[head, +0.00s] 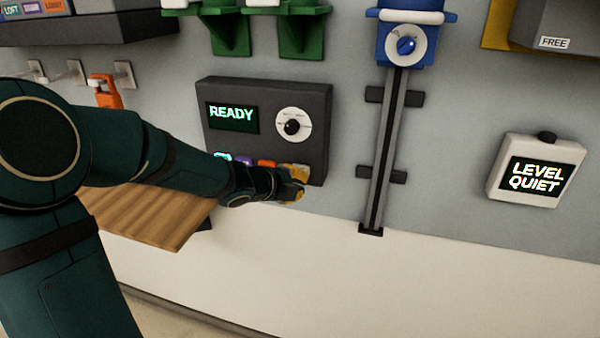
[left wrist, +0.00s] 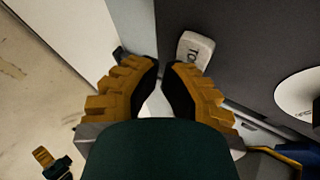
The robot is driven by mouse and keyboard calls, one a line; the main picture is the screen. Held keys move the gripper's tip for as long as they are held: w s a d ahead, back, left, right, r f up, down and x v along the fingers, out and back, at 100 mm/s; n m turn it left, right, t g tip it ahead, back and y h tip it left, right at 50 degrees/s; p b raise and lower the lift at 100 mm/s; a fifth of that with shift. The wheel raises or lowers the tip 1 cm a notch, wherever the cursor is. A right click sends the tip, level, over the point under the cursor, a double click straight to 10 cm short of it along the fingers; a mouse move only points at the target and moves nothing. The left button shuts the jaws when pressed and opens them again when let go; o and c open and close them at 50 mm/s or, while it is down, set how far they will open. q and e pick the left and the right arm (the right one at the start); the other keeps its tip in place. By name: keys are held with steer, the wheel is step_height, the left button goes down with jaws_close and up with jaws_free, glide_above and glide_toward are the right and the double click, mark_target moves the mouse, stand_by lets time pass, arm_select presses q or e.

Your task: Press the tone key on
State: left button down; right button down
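The dark wall console (head: 265,120) has a screen reading READY, a white dial and a row of coloured keys along its lower front. The pale key (head: 297,167) at the row's right end is partly hidden by my left gripper. In the left wrist view a pale key (left wrist: 196,47) shows part of a label starting "TO", just beyond the fingertips. My left gripper (head: 293,188) is at the console's lower right corner, its yellow fingers (left wrist: 161,68) brought together with nothing seen between them. Contact with the key cannot be told. My right gripper (left wrist: 43,157) seems to show small at the wrist view's lower left.
A blue unit with a dial (head: 405,44) tops a vertical rail (head: 387,150) right of the console. A white box (head: 537,170) reading LEVEL QUIET is further right. Green brackets (head: 228,30) are above. A wooden shelf (head: 150,218) lies below left, behind my arm.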

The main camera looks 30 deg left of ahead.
arm_select(q)
steer(key=shift+w, duration=0.3)
steer(key=shift+s, duration=0.1)
steer(key=shift+s+d, duration=0.1)
steer(key=shift+s, duration=0.25)
stand_by(0.3)
steer(key=shift+s+d+b, duration=0.15)
steer(key=shift+s+d, duration=0.05)
steer(key=shift+s, duration=0.75)
steer(key=shift+s+d+b, duration=0.1)
steer(key=shift+s+d, duration=0.15)
steer(key=shift+s, duration=0.75)
steer(key=shift+s+d+b, duration=0.15)
steer(key=shift+s+d, duration=0.05)
steer(key=shift+s, duration=0.75)
